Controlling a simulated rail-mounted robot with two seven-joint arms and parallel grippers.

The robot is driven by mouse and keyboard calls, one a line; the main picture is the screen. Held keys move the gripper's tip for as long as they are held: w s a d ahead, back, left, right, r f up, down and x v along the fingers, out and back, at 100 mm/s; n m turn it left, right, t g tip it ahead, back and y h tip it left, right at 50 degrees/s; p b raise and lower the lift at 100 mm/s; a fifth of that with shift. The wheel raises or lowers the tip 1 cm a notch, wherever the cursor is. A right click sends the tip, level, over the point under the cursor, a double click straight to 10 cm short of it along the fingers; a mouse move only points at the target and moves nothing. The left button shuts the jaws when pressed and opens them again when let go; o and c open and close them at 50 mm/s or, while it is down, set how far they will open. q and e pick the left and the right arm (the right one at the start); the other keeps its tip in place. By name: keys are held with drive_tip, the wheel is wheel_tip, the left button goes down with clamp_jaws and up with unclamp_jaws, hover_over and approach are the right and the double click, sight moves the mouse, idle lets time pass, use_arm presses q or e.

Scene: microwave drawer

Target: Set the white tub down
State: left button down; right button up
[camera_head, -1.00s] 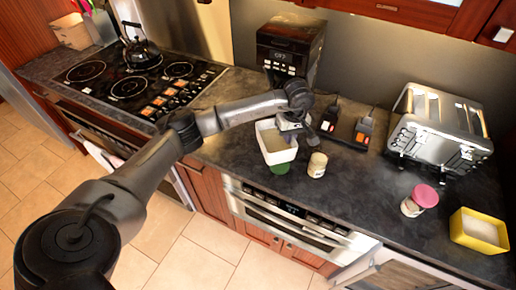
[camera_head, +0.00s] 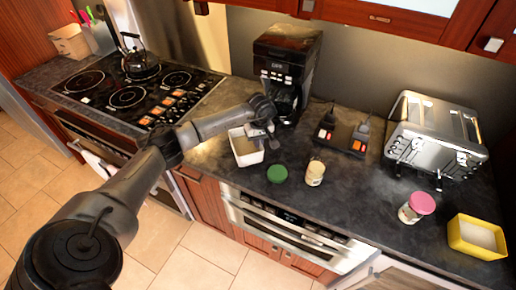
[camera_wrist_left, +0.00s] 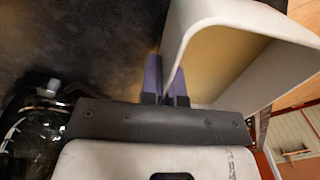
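The white tub (camera_head: 246,158), open-topped with a tan inside, is upright at the counter's front, left of the green lid. In the left wrist view the tub (camera_wrist_left: 225,18) fills the upper right. My left gripper (camera_head: 262,131) is at the tub's back right side. Its two purple fingers (camera_wrist_left: 166,82) are on either side of the tub's wall, one inside and one outside, closed on it. I cannot tell whether the tub's base touches the counter. My right gripper is in neither view.
A green lid (camera_head: 277,174) and a cream jar (camera_head: 315,173) stand close on the right. A coffee maker (camera_head: 284,58) is behind, the stove (camera_head: 140,85) left. A toaster (camera_head: 437,135), pink-lidded jar (camera_head: 416,207) and yellow box (camera_head: 477,237) are further right.

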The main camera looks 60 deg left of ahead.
use_arm(q)
drive_tip(key=shift+f, duration=1.85)
drive_tip(key=shift+f, duration=0.15)
drive_tip(key=c, duration=1.4)
unclamp_jaws()
drive_tip(key=shift+o, duration=0.2)
wheel_tip(320, 180, up, 12)
drive_tip(key=shift+w, duration=0.35)
drive_tip(key=shift+d, duration=0.15)
